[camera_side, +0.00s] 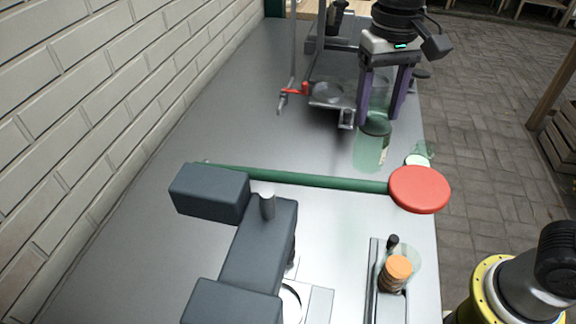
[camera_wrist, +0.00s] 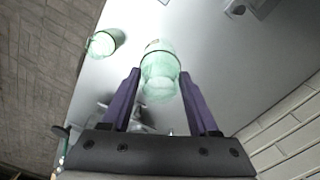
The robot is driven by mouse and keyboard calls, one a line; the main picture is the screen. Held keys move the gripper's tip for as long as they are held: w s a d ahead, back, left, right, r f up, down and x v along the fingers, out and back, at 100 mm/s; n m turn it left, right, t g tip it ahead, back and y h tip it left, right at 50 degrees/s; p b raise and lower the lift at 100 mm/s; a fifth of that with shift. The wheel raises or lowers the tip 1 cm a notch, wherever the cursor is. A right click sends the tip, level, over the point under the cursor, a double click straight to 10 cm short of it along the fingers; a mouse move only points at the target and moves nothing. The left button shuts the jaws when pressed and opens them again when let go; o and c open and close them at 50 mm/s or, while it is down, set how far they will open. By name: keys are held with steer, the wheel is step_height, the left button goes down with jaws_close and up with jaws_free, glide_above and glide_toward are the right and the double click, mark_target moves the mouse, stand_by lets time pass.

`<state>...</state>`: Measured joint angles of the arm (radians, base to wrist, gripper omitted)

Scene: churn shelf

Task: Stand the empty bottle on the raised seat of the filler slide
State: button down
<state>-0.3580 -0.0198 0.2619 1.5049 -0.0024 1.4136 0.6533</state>
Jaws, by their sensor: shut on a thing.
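The empty bottle (camera_side: 371,153) is clear pale green glass. My gripper (camera_side: 380,120) is shut on it, with one purple finger on each side. The bottle looks about upright, with its lower part below the fingertips. I cannot tell whether its base touches the bench. In the wrist view the bottle (camera_wrist: 160,62) sits between the fingertips of my gripper (camera_wrist: 160,76). The filler slide (camera_side: 335,103) is a metal fixture just left of the bottle, with a round grey seat (camera_side: 328,92). It is partly hidden behind my gripper in the wrist view.
A second green glass item (camera_side: 418,159) stands near the bench's right edge. A green bar (camera_side: 300,179) with a red disc (camera_side: 419,190) crosses in front. A red lever (camera_side: 292,90) is left of the slide. The left bench is clear.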

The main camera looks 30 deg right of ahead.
steer(key=shift+s+a+r+n, duration=0.2)
steer(key=shift+s+a, duration=0.2)
steer(key=shift+a, duration=0.15)
steer(key=shift+s+a+r+n, duration=0.2)
steer(key=shift+s+a, duration=0.2)
steer(key=shift+a, duration=0.15)
steer(key=w+a+f, duration=0.6)
steer(key=w+f, duration=0.6)
steer(key=f, duration=0.1)
steer(key=shift+w+a, duration=0.15)
steer(key=shift+w, duration=0.1)
steer(key=shift+f, duration=0.15)
steer(key=shift+c, duration=0.7)
jaws_free()
